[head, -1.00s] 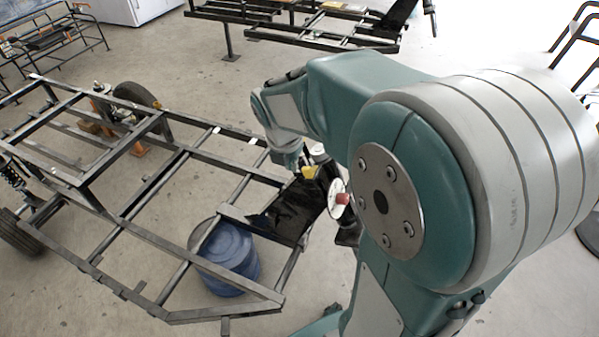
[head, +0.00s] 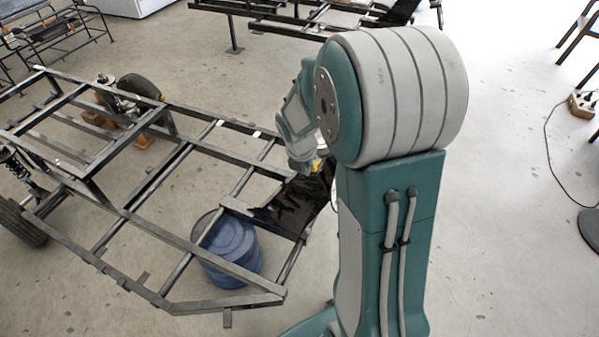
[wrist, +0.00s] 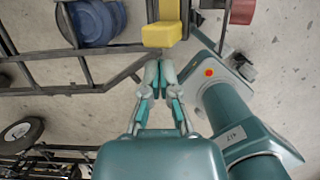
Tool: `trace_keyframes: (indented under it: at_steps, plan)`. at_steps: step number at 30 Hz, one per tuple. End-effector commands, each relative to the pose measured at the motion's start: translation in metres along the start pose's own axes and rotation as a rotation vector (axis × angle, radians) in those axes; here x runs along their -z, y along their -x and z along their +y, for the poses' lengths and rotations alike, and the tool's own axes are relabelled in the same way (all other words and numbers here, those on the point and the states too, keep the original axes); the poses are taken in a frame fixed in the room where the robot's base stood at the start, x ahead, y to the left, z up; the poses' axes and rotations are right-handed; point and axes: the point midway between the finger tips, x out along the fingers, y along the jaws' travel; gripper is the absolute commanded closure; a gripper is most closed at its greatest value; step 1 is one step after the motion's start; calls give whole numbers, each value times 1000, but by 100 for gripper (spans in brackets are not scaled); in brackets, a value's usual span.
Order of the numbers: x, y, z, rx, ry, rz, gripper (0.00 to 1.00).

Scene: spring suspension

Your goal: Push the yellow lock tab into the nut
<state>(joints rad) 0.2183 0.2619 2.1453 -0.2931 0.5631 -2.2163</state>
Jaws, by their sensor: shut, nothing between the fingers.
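The yellow lock tab (wrist: 161,35) shows at the top middle of the wrist view as a blocky yellow piece with a narrower yellow part behind it. My gripper (wrist: 158,66) is shut and empty, its tips just below the yellow piece in the picture with a small gap between. Whether they touch in depth I cannot tell. In the head view a bit of yellow (head: 317,164) shows beside my wrist, and my fingers are hidden there. I cannot make out the nut clearly in either view.
A black metal frame (head: 190,248) fills the left, with a blue barrel (head: 232,250) by its near end. A black plate (head: 285,205) lies at the frame's corner near my wrist. A dark red piece (wrist: 242,11) is at upper right in the wrist view. Floor on the right is mostly clear.

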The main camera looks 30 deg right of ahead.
Motion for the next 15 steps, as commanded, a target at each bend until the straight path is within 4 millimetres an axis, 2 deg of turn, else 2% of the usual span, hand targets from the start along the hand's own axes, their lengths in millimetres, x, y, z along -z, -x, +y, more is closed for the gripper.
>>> trace_keyframes:
  at_steps: [3, 15]
  plan:
    - [-7, -2, 0, 1, -1, 0, 100]
    - [-12, -3, 0, 1, 0, 0, 100]
